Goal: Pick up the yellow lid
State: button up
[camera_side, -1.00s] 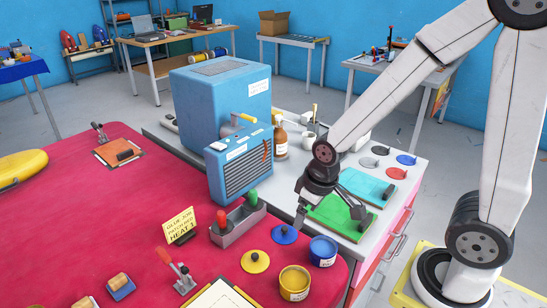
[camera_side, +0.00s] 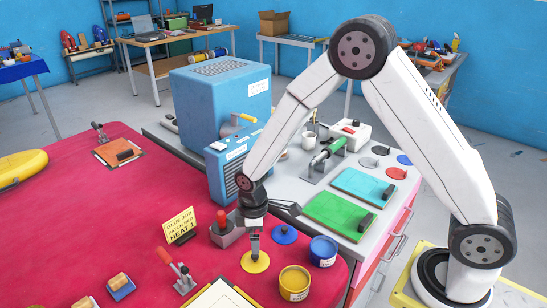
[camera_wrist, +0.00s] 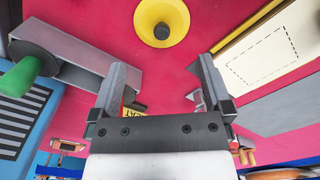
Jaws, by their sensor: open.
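The yellow lid (camera_side: 255,264) lies flat on the red table, left of the yellow pot (camera_side: 294,285). In the wrist view the lid (camera_wrist: 143,17) is at the top centre, with its dark knob facing me. My gripper (camera_side: 254,247) points down close above the lid in the side view and hides its knob. In the wrist view my gripper (camera_wrist: 160,78) has its two fingers spread apart with nothing held between them. The lid appears beyond the fingertips there. Whether a finger touches the lid I cannot tell.
A blue lid (camera_side: 284,236) and blue pot (camera_side: 322,252) stand close by on the right. A framed board (camera_side: 222,297) lies in front. The yellow sign (camera_side: 180,223) stands left.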

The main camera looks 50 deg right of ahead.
aim_at(256, 256)
jog(key=shift+f, duration=1.35)
jog(key=shift+a+f, duration=0.15)
jog(key=shift+f, duration=2.4)
jog(key=c, duration=1)
jog(key=shift+s, duration=0.1)
grip_shut()
jog(key=shift+f, duration=0.1)
